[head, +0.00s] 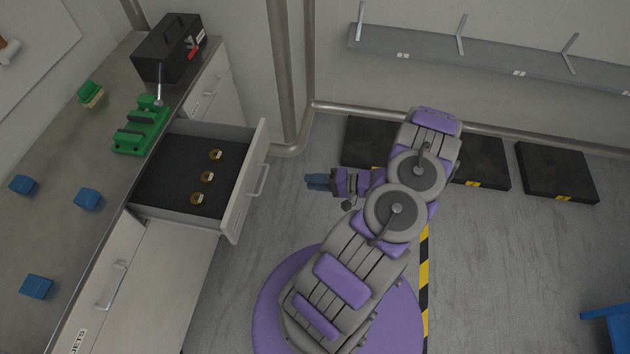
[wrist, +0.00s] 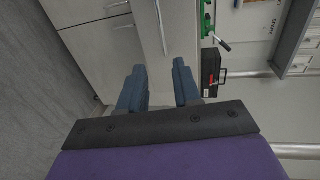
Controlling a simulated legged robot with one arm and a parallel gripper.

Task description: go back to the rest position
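My gripper (head: 318,181) hangs over the floor to the right of the open drawer, pointing left toward the cabinet, with my purple and grey arm folded above the purple base. In the wrist view its two blue fingers (wrist: 160,88) stand apart with nothing between them. The open drawer (head: 238,200) has a dark lining and holds several round brass-coloured pieces (head: 207,177). My gripper is apart from the drawer front and touches nothing.
The workbench (head: 60,225) on the left carries blue blocks (head: 88,199), a green vise (head: 140,130), a green block (head: 90,94) and a black toolbox (head: 170,48). Black floor mats (head: 556,172) lie along the wall under a grey shelf (head: 490,62).

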